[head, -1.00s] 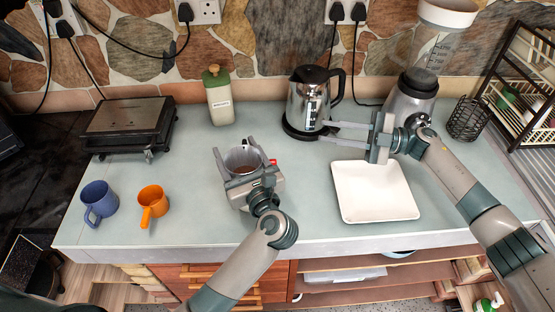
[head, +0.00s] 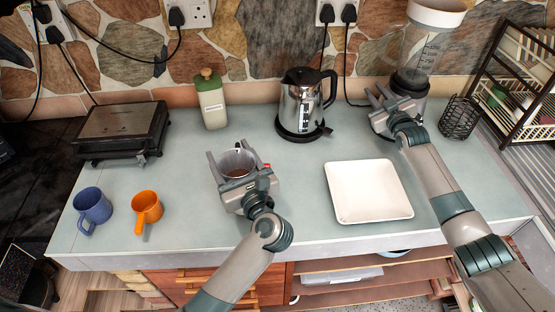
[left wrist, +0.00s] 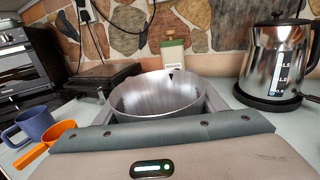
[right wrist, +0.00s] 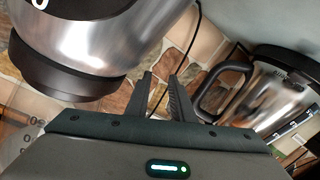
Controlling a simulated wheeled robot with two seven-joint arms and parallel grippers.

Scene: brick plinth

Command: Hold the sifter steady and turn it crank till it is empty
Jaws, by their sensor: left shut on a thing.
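The sifter (head: 236,160) is a metal cup standing upright over the counter, with brown contents visible inside. My left gripper (head: 229,151) is shut on it, one finger along each side. In the left wrist view the sifter's rim (left wrist: 157,92) fills the middle. A small red knob (head: 267,167), apparently the crank's, shows at its right side, mostly hidden by the gripper. My right gripper (head: 376,92) is open and empty beside the blender at the back right, far from the sifter. In the right wrist view its fingers (right wrist: 163,78) are apart with nothing between them.
A white square tray (head: 368,190) lies right of the sifter. Blue (head: 92,206) and orange (head: 147,208) mugs stand left. A wire holder (head: 459,118) is at right.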

